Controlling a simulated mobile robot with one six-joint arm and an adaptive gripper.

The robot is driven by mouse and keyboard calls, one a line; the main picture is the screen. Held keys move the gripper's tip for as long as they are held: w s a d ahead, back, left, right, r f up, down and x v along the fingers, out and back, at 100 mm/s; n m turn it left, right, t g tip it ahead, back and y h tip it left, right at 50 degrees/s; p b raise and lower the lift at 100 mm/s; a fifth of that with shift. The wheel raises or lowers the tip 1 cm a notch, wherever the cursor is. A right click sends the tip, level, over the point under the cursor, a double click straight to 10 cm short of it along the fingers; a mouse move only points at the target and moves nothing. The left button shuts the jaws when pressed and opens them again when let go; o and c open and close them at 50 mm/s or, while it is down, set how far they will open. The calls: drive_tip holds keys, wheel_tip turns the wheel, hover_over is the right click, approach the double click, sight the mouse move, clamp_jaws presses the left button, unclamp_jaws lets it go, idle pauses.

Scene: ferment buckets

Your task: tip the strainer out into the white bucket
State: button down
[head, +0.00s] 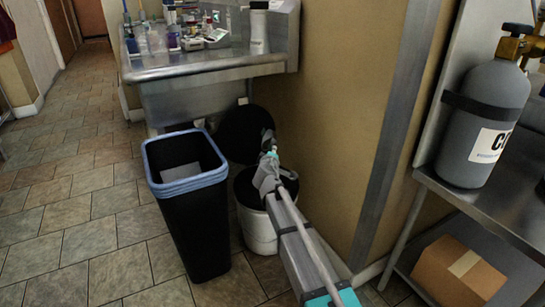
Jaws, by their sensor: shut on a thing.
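The white bucket (258,232) stands on the floor between the black bin and the wall. Its opening looks dark, and my arm covers its right part. My gripper (268,142) is above the bucket's far side, seen from behind and small. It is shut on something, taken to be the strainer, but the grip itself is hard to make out. A dark round shape (240,134) stands steeply tilted above the back of the bucket, beside my gripper. I cannot tell whether it is the strainer or a raised lid. The strainer's contents cannot be seen.
A tall black bin (192,225) with a blue liner stands close left of the bucket. A steel sink (205,66) with bottles is behind. The tan wall (335,110) is close on the right. A steel shelf holds a gas cylinder (484,115) and a cardboard box (458,272).

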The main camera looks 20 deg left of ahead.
drive_tip(key=n+b, duration=0.1)
drive_tip(key=f+n+t+b, duration=0.1)
drive_tip(key=n, duration=0.1)
drive_tip(key=shift+s+a+b, duration=0.1)
drive_tip(key=shift+b, duration=0.2)
drive_tip(key=n+b, duration=0.1)
drive_tip(key=n+t+b, duration=0.1)
drive_tip(key=n, duration=0.1)
drive_tip(key=n+t+b, duration=0.1)
drive_tip(key=n+b, duration=0.1)
drive_tip(key=shift+f+y, duration=0.3)
drive_tip(key=shift+f, duration=0.05)
drive_tip(key=n+b, duration=0.1)
drive_tip(key=n+y+b, duration=0.1)
drive_tip(key=n, duration=0.1)
drive_tip(key=n+t+b, duration=0.1)
drive_tip(key=n, duration=0.1)
drive_tip(key=shift+w+d+f+y, duration=0.2)
drive_tip(key=shift+d+f+y, duration=0.1)
drive_tip(key=shift+y, duration=0.1)
drive_tip(key=shift+n+y+b, duration=0.45)
drive_tip(key=shift+n+y, duration=0.15)
drive_tip(key=shift+n, duration=0.9)
drive_tip(key=shift+t, duration=0.3)
drive_tip(key=shift+r, duration=0.15)
wheel_tip(320, 180, up, 18)
drive_tip(key=p, duration=1.8)
